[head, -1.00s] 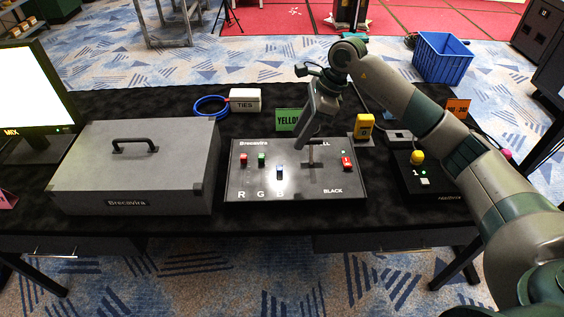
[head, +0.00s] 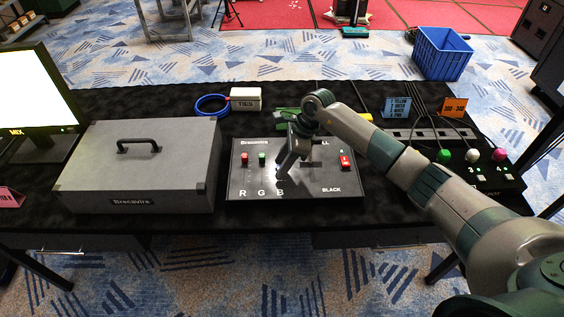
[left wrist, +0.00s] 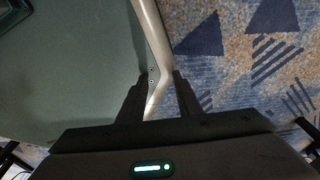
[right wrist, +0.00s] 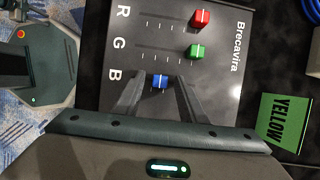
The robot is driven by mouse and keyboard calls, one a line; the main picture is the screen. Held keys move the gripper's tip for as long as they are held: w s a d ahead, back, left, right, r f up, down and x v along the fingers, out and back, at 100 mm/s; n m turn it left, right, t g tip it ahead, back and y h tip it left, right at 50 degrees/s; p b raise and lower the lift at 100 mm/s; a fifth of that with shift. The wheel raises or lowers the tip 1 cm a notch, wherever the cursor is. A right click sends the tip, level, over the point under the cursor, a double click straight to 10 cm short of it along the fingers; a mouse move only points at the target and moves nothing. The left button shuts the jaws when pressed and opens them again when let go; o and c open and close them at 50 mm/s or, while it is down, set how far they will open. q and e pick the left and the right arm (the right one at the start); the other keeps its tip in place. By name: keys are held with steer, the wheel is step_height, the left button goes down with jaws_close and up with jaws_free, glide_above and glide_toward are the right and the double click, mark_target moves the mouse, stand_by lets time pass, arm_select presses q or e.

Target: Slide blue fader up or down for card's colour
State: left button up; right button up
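The mixer panel (head: 315,187) is a dark box on the table, with faders lettered R, G and B. In the right wrist view, the blue fader (right wrist: 160,81) sits nearer its letter than the red fader (right wrist: 201,18) and green fader (right wrist: 197,51). My right gripper (right wrist: 160,82) is open, with a finger on each side of the blue fader; contact cannot be told. In the head view my right gripper (head: 279,174) covers that fader. The card (right wrist: 283,122) is green with the black word YELLOW. My left gripper (left wrist: 152,78) is open and empty.
A grey case (head: 140,165) stands left of the panel, with a monitor (head: 30,95) beyond it. A white TIES box (head: 245,98) and blue cable ring (head: 211,105) lie behind. A button box (head: 490,190) is at the right, partly behind my right arm.

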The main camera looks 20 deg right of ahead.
jaws_close()
steer(key=shift+s+a, duration=0.15)
steer(key=shift+s, duration=0.5)
steer(key=shift+s+a, duration=0.15)
steer(key=shift+s, duration=0.5)
steer(key=shift+s+a, duration=0.15)
steer(key=shift+s, duration=0.2)
arm_select(q)
steer(key=shift+s+a, duration=0.35)
steer(key=shift+s, duration=0.55)
arm_select(e)
steer(key=shift+s+a+f, duration=0.1)
steer(key=shift+s, duration=0.05)
jaws_free()
arm_select(q)
steer(key=shift+w, duration=0.1)
arm_select(e)
steer(key=shift+s, duration=0.1)
arm_select(q)
steer(key=shift+w, duration=0.15)
arm_select(e)
steer(key=shift+r, duration=0.25)
